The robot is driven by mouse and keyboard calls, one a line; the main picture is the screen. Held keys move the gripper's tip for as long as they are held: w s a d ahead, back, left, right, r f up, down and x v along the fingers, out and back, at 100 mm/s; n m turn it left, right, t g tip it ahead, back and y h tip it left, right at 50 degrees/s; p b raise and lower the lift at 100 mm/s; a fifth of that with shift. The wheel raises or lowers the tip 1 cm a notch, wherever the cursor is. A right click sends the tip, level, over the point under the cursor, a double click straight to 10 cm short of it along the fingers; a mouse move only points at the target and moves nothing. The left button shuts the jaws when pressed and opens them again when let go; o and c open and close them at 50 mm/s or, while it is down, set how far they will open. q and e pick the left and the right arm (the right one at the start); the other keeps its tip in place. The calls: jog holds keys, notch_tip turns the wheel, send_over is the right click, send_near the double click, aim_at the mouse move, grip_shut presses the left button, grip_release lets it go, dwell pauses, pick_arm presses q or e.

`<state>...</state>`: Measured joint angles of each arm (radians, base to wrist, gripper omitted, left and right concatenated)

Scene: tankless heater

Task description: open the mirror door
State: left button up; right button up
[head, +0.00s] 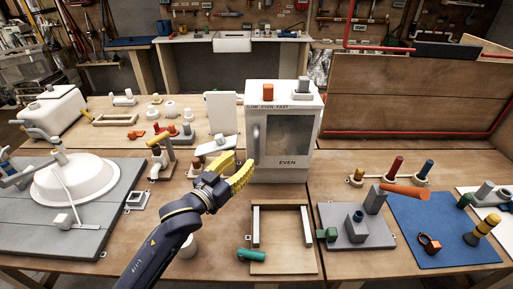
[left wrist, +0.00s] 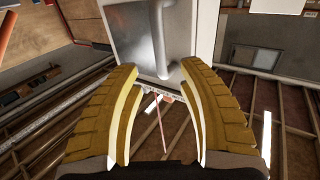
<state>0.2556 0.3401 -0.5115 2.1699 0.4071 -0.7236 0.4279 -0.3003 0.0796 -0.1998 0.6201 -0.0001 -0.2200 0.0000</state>
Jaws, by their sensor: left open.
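A white cabinet (head: 255,170) stands at the middle of the bench with its mirror door (head: 289,138) facing me. The door looks shut, with a dark reflective panel and a light upright handle (head: 256,138) at its left edge. My left gripper (head: 243,170), with yellow fingers, is open in front of the cabinet's lower left, near the handle's lower end. In the left wrist view, the handle (left wrist: 163,45) shows just beyond the gap between the open fingertips (left wrist: 160,75), beside the mirror panel (left wrist: 130,30). I cannot tell whether they touch. My right gripper is not in view.
An orange piece (head: 267,92) and a grey piece (head: 303,88) sit on the cabinet top. A wooden tray (head: 285,262) lies in front, with a grey block fixture (head: 345,238) and a blue mat (head: 440,245) to the right. A white basin (head: 75,180) is at left.

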aim_at(255, 149)
pick_arm(q)
jog(key=x, duration=0.8)
jog(key=shift+w+d, duration=0.2)
jog(key=shift+w, duration=0.05)
grip_shut()
